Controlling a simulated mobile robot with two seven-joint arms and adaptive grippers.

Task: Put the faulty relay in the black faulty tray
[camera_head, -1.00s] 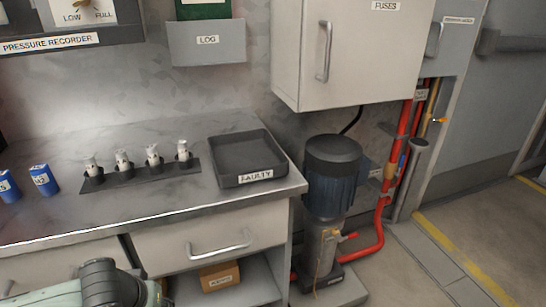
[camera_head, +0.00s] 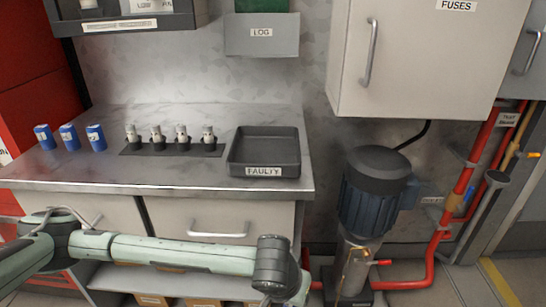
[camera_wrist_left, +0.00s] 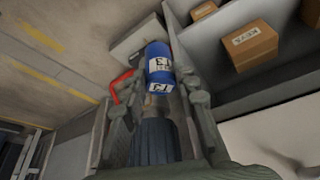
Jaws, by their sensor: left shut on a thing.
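The black tray (camera_head: 264,150) labelled FAULTY sits at the right end of the counter and looks empty. A blue cylindrical relay (camera_wrist_left: 159,62) with white labels is between the fingers of my left gripper (camera_wrist_left: 157,85), which is shut on it. The label appears to end in 3, but is hard to read. In the head view my left arm stretches right along the bottom, below and in front of the counter. My right gripper is in neither view.
Several white relays (camera_head: 181,133) stand in a dark rack (camera_head: 170,150) left of the tray. Three blue relays, one of them at the rack side (camera_head: 96,138), stand farther left. A blue pump (camera_head: 372,190) and red pipes (camera_head: 430,262) are right of the counter. The fuses cabinet (camera_head: 425,60) hangs above.

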